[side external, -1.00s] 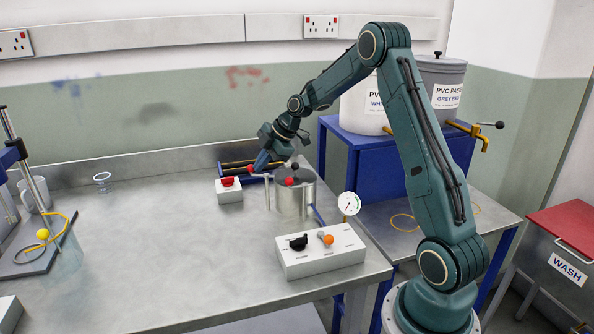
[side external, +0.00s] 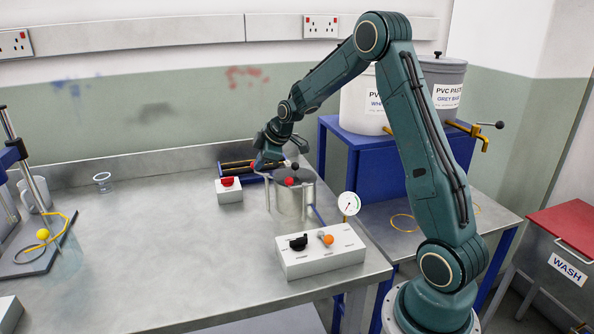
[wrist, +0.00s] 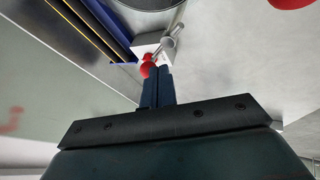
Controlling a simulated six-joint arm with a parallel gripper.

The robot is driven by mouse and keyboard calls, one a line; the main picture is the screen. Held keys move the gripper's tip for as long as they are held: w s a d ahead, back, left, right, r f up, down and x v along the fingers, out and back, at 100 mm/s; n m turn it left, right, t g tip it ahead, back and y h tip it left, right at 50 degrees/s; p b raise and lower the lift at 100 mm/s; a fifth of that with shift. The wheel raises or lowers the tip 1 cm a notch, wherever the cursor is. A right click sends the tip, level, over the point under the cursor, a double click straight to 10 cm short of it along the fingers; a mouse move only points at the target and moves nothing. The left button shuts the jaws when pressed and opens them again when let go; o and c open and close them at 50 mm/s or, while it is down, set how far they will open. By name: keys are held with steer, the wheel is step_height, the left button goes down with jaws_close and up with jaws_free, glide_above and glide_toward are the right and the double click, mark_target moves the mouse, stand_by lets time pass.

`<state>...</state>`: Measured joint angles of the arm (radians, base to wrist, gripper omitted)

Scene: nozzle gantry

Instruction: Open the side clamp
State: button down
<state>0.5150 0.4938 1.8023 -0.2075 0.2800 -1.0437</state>
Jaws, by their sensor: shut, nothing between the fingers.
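The metal pot (side external: 291,200) stands on the bench with a grey lid and a red ball (side external: 289,182) on its near side. The side clamp appears to be the pale rod (wrist: 168,44) with a red ball end (wrist: 148,66). The far side of the clamp is hidden.
A white box with a red switch (side external: 228,183) sits left of the pot. A control box (side external: 320,252) with black and orange knobs and a gauge (side external: 349,204) stand in front and right. A blue rack (side external: 236,168) lies behind. The bench's left middle is clear.

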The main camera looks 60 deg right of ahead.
steer(key=m+h, duration=0.1)
steer(key=m, duration=0.1)
steer(key=m+g+h, duration=0.1)
steer(key=m, duration=0.2)
steer(key=shift+w+d+h, duration=0.15)
steer(key=shift+d+h, duration=0.25)
stand_by(2.0)
steer(key=shift+s+a, duration=0.25)
steer(key=shift+s, duration=0.5)
steer(key=shift+a, duration=0.1)
